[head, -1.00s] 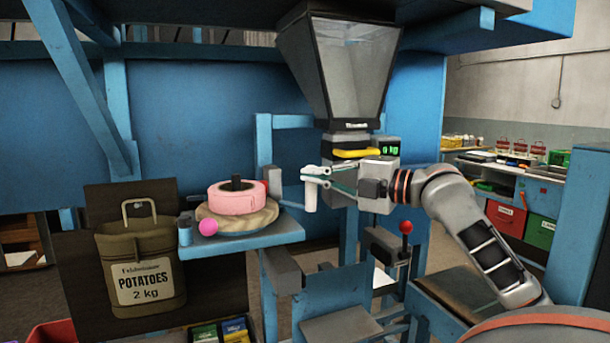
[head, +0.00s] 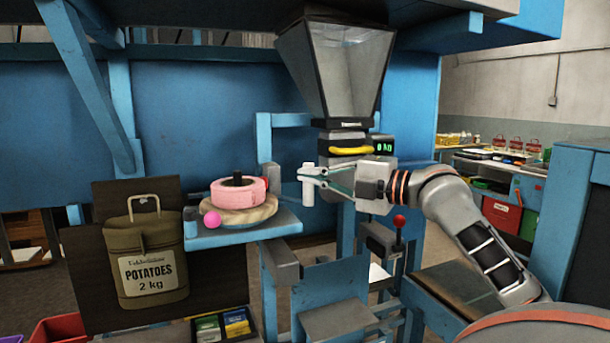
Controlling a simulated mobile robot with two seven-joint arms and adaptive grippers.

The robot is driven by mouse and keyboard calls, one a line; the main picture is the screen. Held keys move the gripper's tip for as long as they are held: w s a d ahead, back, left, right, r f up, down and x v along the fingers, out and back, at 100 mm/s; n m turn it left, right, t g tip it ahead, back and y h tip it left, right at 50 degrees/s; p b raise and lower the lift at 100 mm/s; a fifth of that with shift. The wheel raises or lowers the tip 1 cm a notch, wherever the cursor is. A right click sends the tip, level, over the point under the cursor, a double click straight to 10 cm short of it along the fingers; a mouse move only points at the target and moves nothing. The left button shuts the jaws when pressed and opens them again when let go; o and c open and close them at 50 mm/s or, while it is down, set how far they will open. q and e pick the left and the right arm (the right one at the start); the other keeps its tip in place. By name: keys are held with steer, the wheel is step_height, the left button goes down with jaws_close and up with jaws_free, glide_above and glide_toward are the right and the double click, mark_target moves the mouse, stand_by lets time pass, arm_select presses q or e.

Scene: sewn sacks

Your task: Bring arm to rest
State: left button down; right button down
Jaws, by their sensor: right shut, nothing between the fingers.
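My right gripper (head: 312,177) is in front of the blue frame, below the hopper (head: 338,70) and its yellow handle (head: 350,150). Its fingers point left, are shut and hold nothing. My right arm comes in from the lower right. My left gripper is not in view. A green potato sack (head: 145,250) marked 2 kg hangs upright against a dark board at the left, apart from the gripper.
A blue shelf (head: 222,237) left of the gripper carries a pink roll (head: 238,193) on a round base and a pink ball (head: 212,217). Blue posts surround the station.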

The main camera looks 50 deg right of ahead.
steer(key=d+v, duration=0.1)
steer(key=v, duration=0.6)
steer(key=shift+d+b, duration=0.4)
